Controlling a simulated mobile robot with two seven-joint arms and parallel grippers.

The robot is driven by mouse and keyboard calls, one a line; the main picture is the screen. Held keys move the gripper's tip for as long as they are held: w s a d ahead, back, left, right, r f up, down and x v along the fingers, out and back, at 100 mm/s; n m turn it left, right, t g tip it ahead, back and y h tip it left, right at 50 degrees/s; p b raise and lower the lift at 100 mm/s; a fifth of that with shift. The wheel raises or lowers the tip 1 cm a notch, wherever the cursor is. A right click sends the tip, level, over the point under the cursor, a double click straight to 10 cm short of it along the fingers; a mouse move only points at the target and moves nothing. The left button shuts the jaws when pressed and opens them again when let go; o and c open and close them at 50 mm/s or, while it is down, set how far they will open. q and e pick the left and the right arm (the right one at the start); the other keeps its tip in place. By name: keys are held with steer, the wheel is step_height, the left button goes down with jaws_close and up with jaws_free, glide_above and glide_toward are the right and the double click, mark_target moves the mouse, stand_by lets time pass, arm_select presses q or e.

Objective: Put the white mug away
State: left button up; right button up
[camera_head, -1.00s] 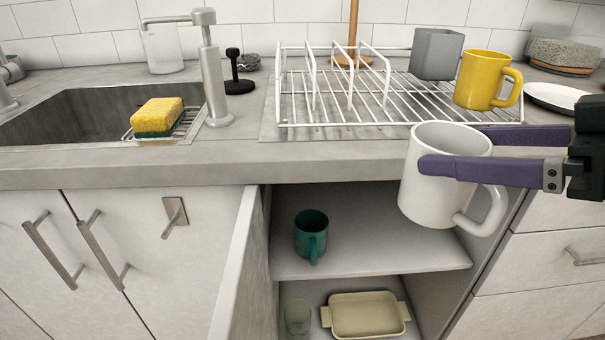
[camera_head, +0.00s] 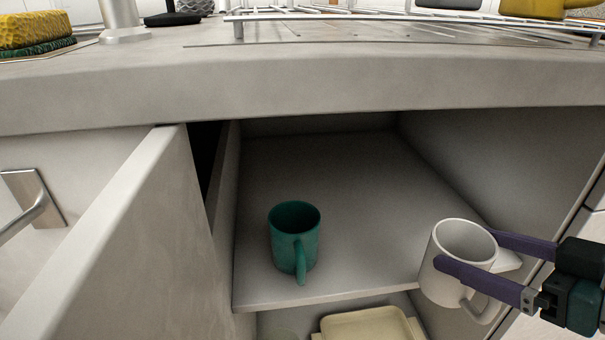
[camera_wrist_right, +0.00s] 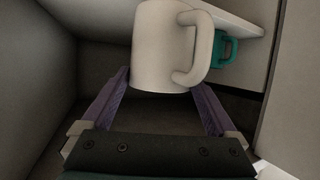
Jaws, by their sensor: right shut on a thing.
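The white mug (camera_head: 440,285) is upright at the front right of the open cabinet, in front of the upper shelf's edge in the head view. My right gripper (camera_head: 467,250) is shut on the white mug, with a purple finger on either side of its body. The mug also shows large in the right wrist view (camera_wrist_right: 160,50), with its handle to the right. A green mug (camera_head: 294,243) stands on the upper shelf (camera_head: 350,200), left of the white mug. It shows partly behind the white mug's handle in the wrist view (camera_wrist_right: 218,50). My left gripper is not in view.
The open cabinet door (camera_head: 130,240) stands on the left, and the counter edge (camera_head: 300,85) runs above the opening. A cream baking dish (camera_head: 365,326) sits on the lower level. The shelf behind and right of the green mug is clear.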

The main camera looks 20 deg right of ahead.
steer(key=b+x, duration=0.1)
steer(key=x, duration=0.3)
steer(key=r+b+x, duration=0.1)
steer(key=x, duration=0.4)
steer(key=r+b+x, duration=0.1)
steer(key=x, duration=0.4)
steer(key=shift+w+a, duration=0.15)
steer(key=shift+w, duration=0.2)
steer(key=shift+r, duration=0.1)
steer(key=o, duration=1.3)
